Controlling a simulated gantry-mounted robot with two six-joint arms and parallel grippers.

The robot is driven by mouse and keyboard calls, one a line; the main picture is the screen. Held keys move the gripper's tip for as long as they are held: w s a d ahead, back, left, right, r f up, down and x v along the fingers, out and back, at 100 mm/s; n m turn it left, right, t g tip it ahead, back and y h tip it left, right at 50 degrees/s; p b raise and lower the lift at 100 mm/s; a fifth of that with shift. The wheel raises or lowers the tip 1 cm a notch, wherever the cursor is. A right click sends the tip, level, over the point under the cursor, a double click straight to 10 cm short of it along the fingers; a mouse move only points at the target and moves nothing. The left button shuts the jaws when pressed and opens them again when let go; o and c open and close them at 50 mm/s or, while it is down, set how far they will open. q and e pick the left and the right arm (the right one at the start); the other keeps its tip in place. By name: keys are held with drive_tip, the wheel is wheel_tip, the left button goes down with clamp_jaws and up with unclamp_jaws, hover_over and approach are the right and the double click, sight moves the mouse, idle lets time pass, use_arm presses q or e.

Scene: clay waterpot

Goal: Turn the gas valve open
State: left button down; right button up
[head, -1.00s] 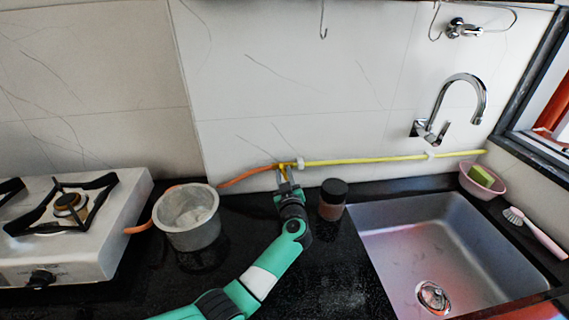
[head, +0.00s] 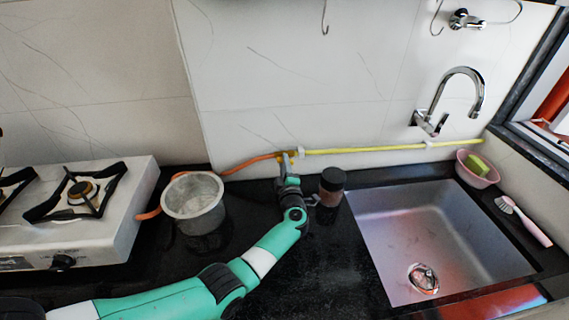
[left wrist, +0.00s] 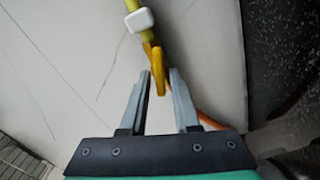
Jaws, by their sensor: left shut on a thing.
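The gas valve with its yellow handle (left wrist: 157,72) sits on the wall pipe, where the orange hose (head: 250,163) meets the yellow pipe (head: 380,148). In the left wrist view the yellow handle comes down between the fingertips. My left gripper (head: 285,163) reaches up to the valve from the counter and is shut on the handle; its fingers (left wrist: 162,84) flank it on both sides. In the head view the fingers partly cover the valve. My right gripper is in neither view.
A dark-lidded jar (head: 331,187) stands close to the right of my left wrist. A metal pot (head: 194,203) stands to the left, near the white stove (head: 95,225). The sink (head: 440,235) lies at the right, with a faucet (head: 455,100) above it.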

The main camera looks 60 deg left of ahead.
use_arm(q)
drive_tip(key=n, duration=0.3)
drive_tip(key=shift+f+n, duration=0.15)
drive_tip(key=shift+n, duration=0.15)
idle(0.5)
drive_tip(key=c, duration=0.9)
unclamp_jaws()
drive_tip(key=shift+d, duration=0.1)
drive_tip(key=p+v, duration=0.4)
drive_tip(key=v, duration=0.7)
drive_tip(key=shift+s+d+p, duration=0.15)
drive_tip(key=shift+d+p, duration=0.05)
drive_tip(key=shift+p, duration=0.1)
